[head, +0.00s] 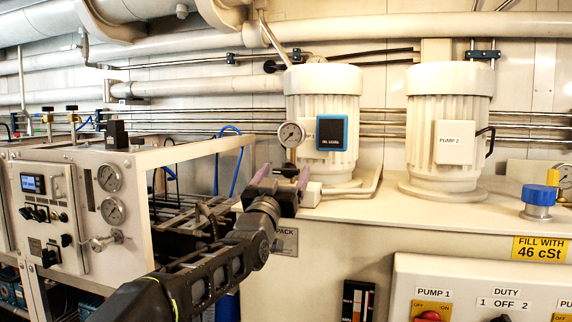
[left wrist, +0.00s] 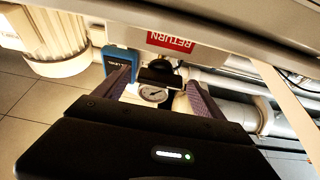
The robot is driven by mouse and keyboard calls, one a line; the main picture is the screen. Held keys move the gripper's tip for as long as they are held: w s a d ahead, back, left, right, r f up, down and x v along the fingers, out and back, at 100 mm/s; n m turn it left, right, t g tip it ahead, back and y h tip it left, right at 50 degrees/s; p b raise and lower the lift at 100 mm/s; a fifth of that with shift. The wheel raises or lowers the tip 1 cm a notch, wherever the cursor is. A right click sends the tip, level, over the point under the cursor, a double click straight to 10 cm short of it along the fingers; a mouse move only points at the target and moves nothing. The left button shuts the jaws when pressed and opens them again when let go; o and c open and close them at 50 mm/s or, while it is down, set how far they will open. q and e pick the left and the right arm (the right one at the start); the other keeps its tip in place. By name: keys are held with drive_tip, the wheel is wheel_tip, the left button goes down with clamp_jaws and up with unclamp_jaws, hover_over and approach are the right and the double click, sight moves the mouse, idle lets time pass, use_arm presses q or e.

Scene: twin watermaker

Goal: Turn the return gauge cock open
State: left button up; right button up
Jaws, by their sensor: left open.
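The round return gauge (head: 291,134) stands in front of the Pump 1 motor in the head view. It also shows in the left wrist view (left wrist: 153,94), between my fingers. A dark block (left wrist: 160,76), which looks like the cock's handle, sits beside the gauge there, near a red RETURN label (left wrist: 171,42) that reads upside down. My left gripper (head: 283,174) is open, its two purple fingers just below the gauge. In the left wrist view the fingers (left wrist: 160,82) stand on either side of the block; I cannot tell whether they touch it. The cock is hidden in the head view.
Two cream motors, Pump 1 (head: 322,100) and Pump 2 (head: 449,120), stand on the tank top. A panel with gauges (head: 62,210) and an open frame stand left. Pipes run along the wall.

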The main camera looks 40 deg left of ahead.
use_arm(q)
drive_tip(key=shift+x, duration=0.8)
drive_tip(key=c, duration=1.4)
drive_tip(key=shift+o, duration=0.2)
